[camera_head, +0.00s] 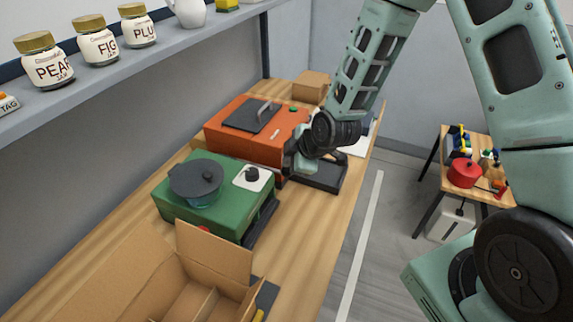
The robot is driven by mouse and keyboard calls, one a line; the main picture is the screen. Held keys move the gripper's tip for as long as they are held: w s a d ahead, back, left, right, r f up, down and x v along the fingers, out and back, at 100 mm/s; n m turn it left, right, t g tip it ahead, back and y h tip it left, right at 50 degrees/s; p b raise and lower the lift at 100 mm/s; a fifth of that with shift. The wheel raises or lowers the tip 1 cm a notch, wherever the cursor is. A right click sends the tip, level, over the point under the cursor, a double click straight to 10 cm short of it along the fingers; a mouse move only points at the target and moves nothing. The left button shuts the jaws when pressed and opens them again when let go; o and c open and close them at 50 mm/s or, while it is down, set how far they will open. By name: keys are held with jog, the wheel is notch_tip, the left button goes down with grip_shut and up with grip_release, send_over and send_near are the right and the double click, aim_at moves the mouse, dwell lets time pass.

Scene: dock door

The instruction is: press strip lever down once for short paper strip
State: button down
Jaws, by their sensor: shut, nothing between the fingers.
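An orange machine (228,141) stands on the wooden bench. It has a dark top plate with a grey bar handle (265,111), a small green part and a small pale piece (275,134) on top. I cannot tell which of its parts is the strip lever, and no paper strip shows clearly. My gripper (291,166) is shut and empty at the right front corner of the orange machine, above a dark tray (322,176). I cannot tell if it touches the machine. My wrist hides part of the machine's right side and the tray.
A green machine (225,214) with a round dark lid and a knob (252,174) stands nearer on the bench. An open cardboard box (214,255) is at the front. A shelf (150,55) with jars runs along the left wall. A small table (471,147) stands right, across open floor.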

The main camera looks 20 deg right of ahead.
jog(key=shift+s+d+f+b, duration=0.1)
jog(key=shift+f+b, duration=0.8)
jog(key=shift+f, duration=0.05)
jog(key=shift+s+d+f+b, duration=0.1)
jog(key=shift+f+b, duration=0.75)
jog(key=shift+f, duration=0.1)
dwell(1.5)
dwell(0.5)
jog(key=shift+w+a+r+p, duration=0.1)
jog(key=shift+r+p, duration=0.55)
jog(key=shift+r, duration=0.4)
jog(key=shift+w+a+r+p, duration=0.15)
jog(key=shift+r+p, duration=0.55)
jog(key=shift+r, duration=0.35)
jog(key=shift+w+a+r+p, duration=0.1)
jog(key=shift+r+p, duration=0.55)
jog(key=shift+r, duration=0.4)
jog(key=r+p, duration=0.2)
jog(key=r, duration=0.1)
jog(key=r+p, duration=0.1)
jog(key=r, duration=0.1)
jog(key=shift+w+a, duration=0.25)
jog(key=shift+f, duration=0.1)
